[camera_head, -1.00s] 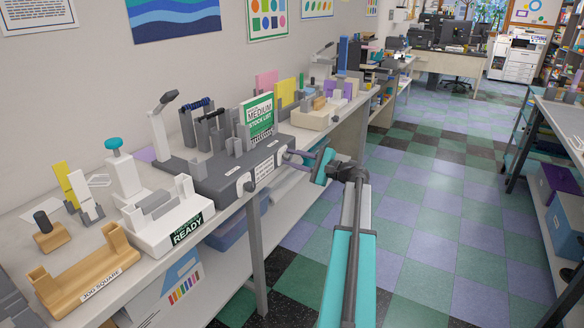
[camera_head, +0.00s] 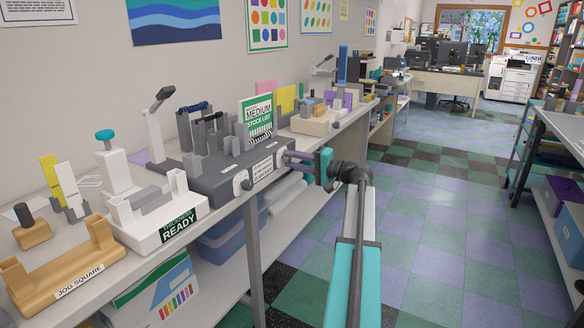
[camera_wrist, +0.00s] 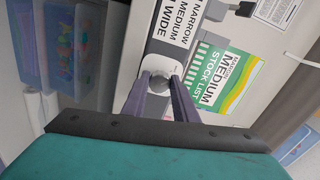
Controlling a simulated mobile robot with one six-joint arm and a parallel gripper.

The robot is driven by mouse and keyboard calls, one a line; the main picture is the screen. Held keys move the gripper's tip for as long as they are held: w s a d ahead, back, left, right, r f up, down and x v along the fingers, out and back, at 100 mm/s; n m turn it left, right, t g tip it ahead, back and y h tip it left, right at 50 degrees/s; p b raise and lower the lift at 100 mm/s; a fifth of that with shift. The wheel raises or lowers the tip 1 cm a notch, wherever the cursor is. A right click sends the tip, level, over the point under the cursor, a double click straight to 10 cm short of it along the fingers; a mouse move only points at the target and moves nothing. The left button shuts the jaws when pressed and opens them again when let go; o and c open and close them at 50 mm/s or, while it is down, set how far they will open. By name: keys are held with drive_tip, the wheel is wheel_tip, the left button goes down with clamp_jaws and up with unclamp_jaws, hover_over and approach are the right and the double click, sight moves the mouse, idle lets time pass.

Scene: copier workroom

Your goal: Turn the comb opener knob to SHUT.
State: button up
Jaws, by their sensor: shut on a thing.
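The dark grey comb machine (camera_head: 212,184) stands on the bench, with a white card reading MEDIUM STOCK LIST (camera_head: 257,120) on top. A front label lists NARROW, MEDIUM, WIDE (camera_wrist: 176,32). My gripper (camera_head: 283,156) reaches its front from the right. In the wrist view its two grey fingers are shut on a round grey knob (camera_wrist: 158,84) on a white plate. The fingers hide part of the plate, and I cannot read the knob's setting. A second knob (camera_head: 241,183) on a white plate sits further left on the machine's front, apart from my gripper.
A white device marked READY (camera_head: 160,220) and a wooden JOG SQUARE stand (camera_head: 75,272) are to the left. A wooden-based organizer (camera_head: 315,125) stands beyond the machine. Blue bins (camera_head: 228,238) sit under the bench. The tiled aisle at right is clear.

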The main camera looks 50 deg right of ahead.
drive_tip(key=shift+f+n, duration=0.1)
drive_tip(key=shift+n, duration=0.2)
drive_tip(key=o, duration=1.1)
drive_tip(key=shift+c, duration=0.2)
drive_tip(key=v, duration=1.4)
drive_tip(key=shift+p, duration=0.45)
drive_tip(key=shift+w, duration=0.1)
